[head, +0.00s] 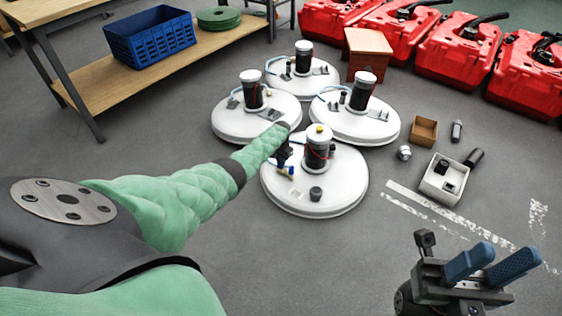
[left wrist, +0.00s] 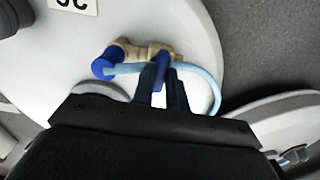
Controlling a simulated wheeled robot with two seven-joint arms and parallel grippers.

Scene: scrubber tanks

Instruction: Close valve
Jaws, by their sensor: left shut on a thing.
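The valve (head: 285,171) is a small brass fitting with blue parts on the near white round tank lid (head: 335,190). In the left wrist view the brass valve (left wrist: 134,50) shows with a blue end on its left and a pale blue tube looping beside it. My left gripper (head: 284,152) reaches down to the valve, and its dark fingers (left wrist: 163,80) are shut on a blue part of it, the valve handle. The fingers hide part of the handle. My right gripper (head: 492,262) is open and empty above the floor at the lower right, away from the tanks.
Several similar lids (head: 352,124) stand close behind the near one. A small white box (head: 443,190), a brown box (head: 424,130) and loose parts lie on the floor to the right. Red canisters (head: 457,50) line the back. A wooden bench (head: 125,75) holds a blue crate (head: 150,38).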

